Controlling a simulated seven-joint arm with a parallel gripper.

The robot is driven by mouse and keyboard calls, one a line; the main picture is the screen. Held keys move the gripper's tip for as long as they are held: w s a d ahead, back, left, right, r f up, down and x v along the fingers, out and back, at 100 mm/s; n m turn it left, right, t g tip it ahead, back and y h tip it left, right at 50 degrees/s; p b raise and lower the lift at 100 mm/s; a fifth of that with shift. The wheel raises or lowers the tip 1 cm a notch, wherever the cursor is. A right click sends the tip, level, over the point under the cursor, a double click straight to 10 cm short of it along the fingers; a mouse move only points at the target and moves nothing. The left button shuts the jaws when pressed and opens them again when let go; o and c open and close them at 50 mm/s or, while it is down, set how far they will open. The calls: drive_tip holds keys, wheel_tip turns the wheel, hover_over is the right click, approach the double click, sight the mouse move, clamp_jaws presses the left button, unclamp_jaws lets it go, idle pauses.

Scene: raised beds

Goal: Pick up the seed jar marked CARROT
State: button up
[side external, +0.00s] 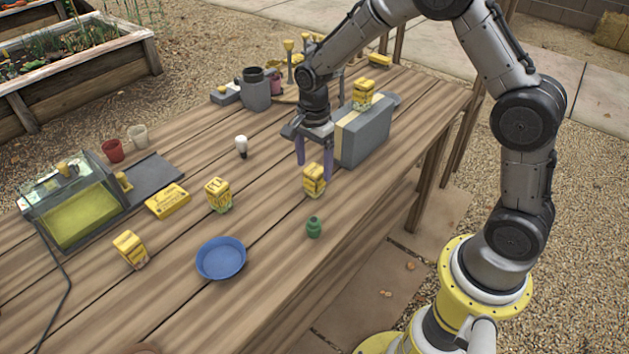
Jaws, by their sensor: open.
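Several similar yellow seed jars show: one (314,181) near the middle of the table, one (218,195) to its left, one (131,250) at the front left, and one (363,94) on top of a grey box. Their labels are too small to read, so I cannot tell which is marked CARROT. My gripper (314,166) points down with its purple fingers apart and nothing held. In the picture its fingertips are close to the middle jar, seemingly just behind it. I cannot tell whether they touch or straddle it.
The grey box (366,136) stands right beside my gripper. A blue dish (221,258), a green bottle (314,227), a white bulb-shaped item (241,146) and a yellow packet (168,201) lie around. A clear-lidded case (75,218) is at left. The table's front right is clear.

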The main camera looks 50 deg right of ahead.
sight(314, 169)
wheel_tip(314, 169, down, 4)
drive_tip(key=shift+d+f, duration=0.1)
drive_tip(key=shift+d, duration=0.05)
clamp_jaws()
idle(0.5)
